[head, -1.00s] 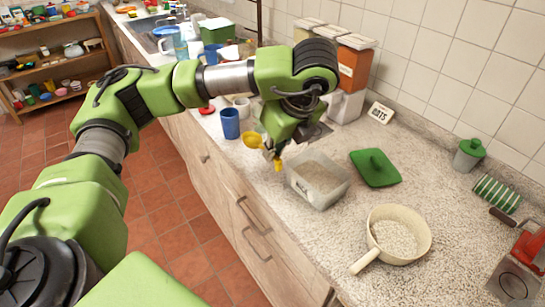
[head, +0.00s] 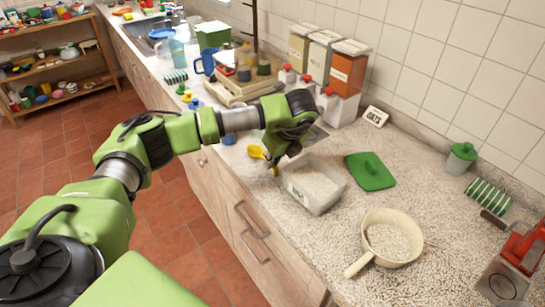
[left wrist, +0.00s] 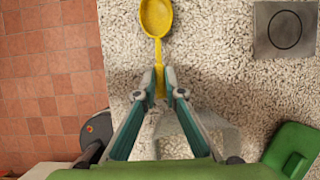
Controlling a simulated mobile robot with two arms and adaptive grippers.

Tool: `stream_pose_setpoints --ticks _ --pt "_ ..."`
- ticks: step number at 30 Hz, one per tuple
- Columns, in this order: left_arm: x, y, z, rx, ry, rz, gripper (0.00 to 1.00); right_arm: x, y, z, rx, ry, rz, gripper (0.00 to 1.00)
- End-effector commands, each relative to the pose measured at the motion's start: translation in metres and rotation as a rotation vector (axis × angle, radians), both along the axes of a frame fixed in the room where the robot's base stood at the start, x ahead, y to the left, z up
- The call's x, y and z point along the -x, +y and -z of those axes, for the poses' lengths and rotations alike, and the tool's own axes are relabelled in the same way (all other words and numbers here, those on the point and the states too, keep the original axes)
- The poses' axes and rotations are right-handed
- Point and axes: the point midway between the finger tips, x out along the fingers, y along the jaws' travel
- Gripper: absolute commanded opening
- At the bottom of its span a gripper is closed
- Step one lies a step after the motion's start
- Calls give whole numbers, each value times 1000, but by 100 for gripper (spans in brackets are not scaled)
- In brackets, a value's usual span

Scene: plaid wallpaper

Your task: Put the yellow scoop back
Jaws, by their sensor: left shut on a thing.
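The yellow scoop (left wrist: 157,18) is in my left gripper (left wrist: 160,92), whose fingers are shut on its handle in the left wrist view. Its bowl points away from the gripper, over the speckled counter near the front edge. In the head view the scoop (head: 257,152) shows beside the left gripper (head: 275,166), left of a clear open container (head: 318,205) of oats. I cannot tell whether the scoop touches the counter. A green lid (head: 370,171) lies right of the container, and an OATS sign (head: 375,116) stands behind. The right gripper is not in view.
A cream saucepan (head: 373,259) with oats stands at the front right, its handle toward the counter edge. Lidded canisters (head: 349,68) stand along the wall. A flat metal plate (left wrist: 284,28) lies beyond the container. A green-lidded jar (head: 461,158) and rack (head: 488,197) are at right.

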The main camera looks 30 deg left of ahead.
Motion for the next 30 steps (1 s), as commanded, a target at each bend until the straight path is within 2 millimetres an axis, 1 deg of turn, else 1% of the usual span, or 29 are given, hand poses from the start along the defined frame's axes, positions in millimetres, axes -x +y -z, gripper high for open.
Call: stream_pose_setpoints --ticks 5,6,7,8,17,20,23,30 --pt "1 0 3 1 4 1 0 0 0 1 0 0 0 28" --pt "1 0 3 1 4 1 17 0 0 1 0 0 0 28" --pt "1 -1 3 1 4 1 25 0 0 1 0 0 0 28" --pt "1 -1 3 1 4 1 26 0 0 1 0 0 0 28" --pt "1 -1 2 2 3 0 26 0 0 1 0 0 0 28" --pt "1 -3 -2 3 1 1 26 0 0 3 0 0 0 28" --pt "2 -8 -13 3 -1 3 26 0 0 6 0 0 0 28" --pt "10 -27 -59 4 -3 2 26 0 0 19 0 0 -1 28"
